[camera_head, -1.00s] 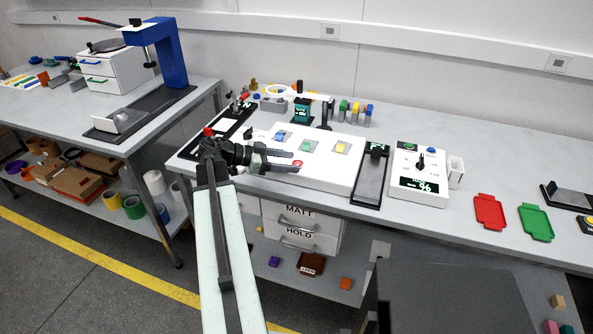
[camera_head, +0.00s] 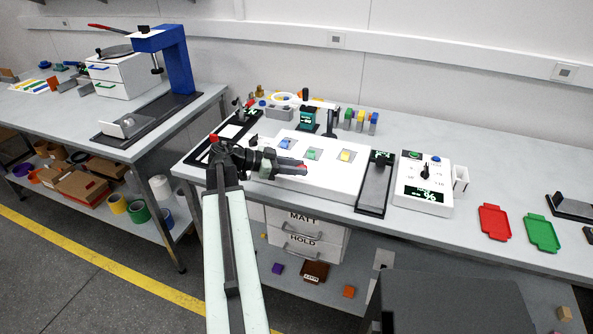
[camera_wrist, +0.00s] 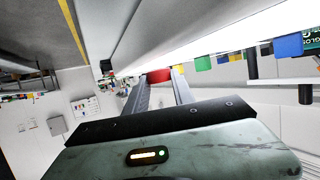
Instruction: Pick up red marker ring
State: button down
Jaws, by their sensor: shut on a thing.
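The red marker ring (camera_head: 303,168) shows as a small red patch at the fingertips of my gripper (camera_head: 298,170), over the front edge of the white panel. In the wrist view the red ring (camera_wrist: 158,75) sits between the far ends of the two fingers of my gripper (camera_wrist: 160,82). The fingers are shut on it. The fingers hide part of the ring, and I cannot tell whether it still touches the panel.
The white panel (camera_head: 330,180) carries blue, green and yellow pieces. A dark stand (camera_head: 374,190) and a white control box (camera_head: 410,198) stand to its right. Red (camera_head: 495,222) and green (camera_head: 542,233) trays lie further right, with bare table around them.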

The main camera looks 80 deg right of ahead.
notch_tip(320, 180, up, 3)
jog(key=shift+r+p, duration=0.1)
jog(key=shift+p, duration=1.05)
jog(key=f+p+v, duration=0.1)
jog(key=p+v, duration=0.3)
jog(key=v, duration=1.2)
jog(key=shift+w+a+f, duration=0.15)
jog(key=shift+w+a, duration=0.15)
jog(key=shift+w, duration=0.1)
